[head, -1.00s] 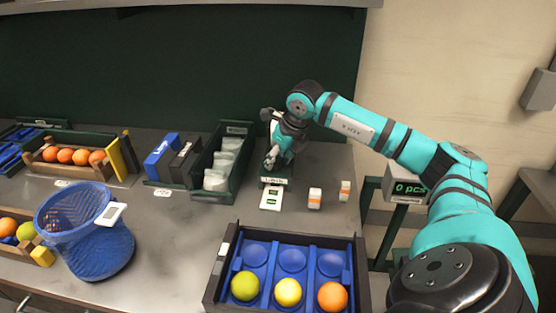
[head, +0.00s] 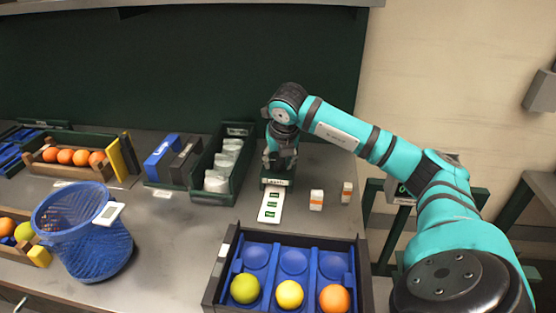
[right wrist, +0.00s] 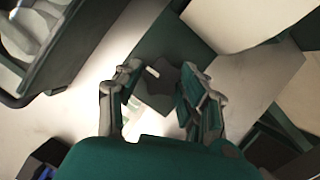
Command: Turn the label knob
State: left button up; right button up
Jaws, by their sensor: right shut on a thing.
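The label dispenser (head: 277,182) is a small dark green box on the counter, right of the green bin of white packets. A white label strip (head: 269,213) with green marks lies out of its front. My right gripper (head: 281,160) points down over the dispenser. In the right wrist view the dark knob (right wrist: 163,77) with a white pointer mark sits between the two fingers of my right gripper (right wrist: 160,85), which is shut on it. In the head view the gripper hides the knob. My left gripper is not in view.
Two small white-and-orange boxes (head: 317,200) stand right of the strip. A divided tray (head: 227,263) with three fruits is in front. The green packet bin (head: 199,194) is close on the left. A blue mesh basket (head: 88,248) stands farther left.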

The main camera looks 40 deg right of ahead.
dwell(0.3)
jog(key=o, duration=1.1)
jog(key=shift+o, duration=0.2)
jog(key=shift+r, duration=0.1)
jog(key=v, duration=1.2)
